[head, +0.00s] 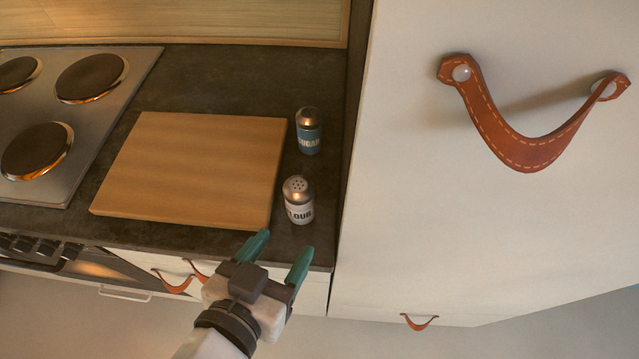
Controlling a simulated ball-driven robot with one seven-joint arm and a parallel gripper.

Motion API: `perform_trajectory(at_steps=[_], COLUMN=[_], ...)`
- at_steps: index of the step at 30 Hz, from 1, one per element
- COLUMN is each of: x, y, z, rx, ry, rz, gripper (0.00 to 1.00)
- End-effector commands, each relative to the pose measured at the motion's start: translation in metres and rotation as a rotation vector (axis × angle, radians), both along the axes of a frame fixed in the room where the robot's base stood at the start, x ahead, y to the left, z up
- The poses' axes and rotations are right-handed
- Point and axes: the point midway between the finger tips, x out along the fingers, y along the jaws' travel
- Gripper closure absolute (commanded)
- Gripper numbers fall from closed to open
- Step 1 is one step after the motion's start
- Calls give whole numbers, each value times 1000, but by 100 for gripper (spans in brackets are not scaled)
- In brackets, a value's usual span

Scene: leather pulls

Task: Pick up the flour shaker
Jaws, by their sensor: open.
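The flour shaker (299,201) stands upright on the dark countertop. It has a pale body with a label reading "LOUR" in view and a metal cap with holes. It is just right of the wooden board's near right corner. My gripper (280,252) has two teal fingers spread apart with nothing between them. The fingertips are a little below the shaker in the picture, near the counter's front edge, pointing up toward it. A gap shows between the fingertips and the shaker.
A blue sugar shaker (308,132) stands behind the flour shaker. A wooden board (190,170) lies to the left, with a stove (70,130) beyond it. A tall white cabinet (470,230) with a leather pull (530,150) rises close on the right.

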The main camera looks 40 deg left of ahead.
Motion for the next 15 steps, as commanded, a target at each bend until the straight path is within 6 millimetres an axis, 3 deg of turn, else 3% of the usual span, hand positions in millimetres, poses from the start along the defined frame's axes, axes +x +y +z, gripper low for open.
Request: perform_trajectory(at_steps=[4,15], x=[-10,34], y=[14,27], z=[9,-9], rx=[30,31], ry=[-32,-33], rz=[25,24], gripper=[37,37])
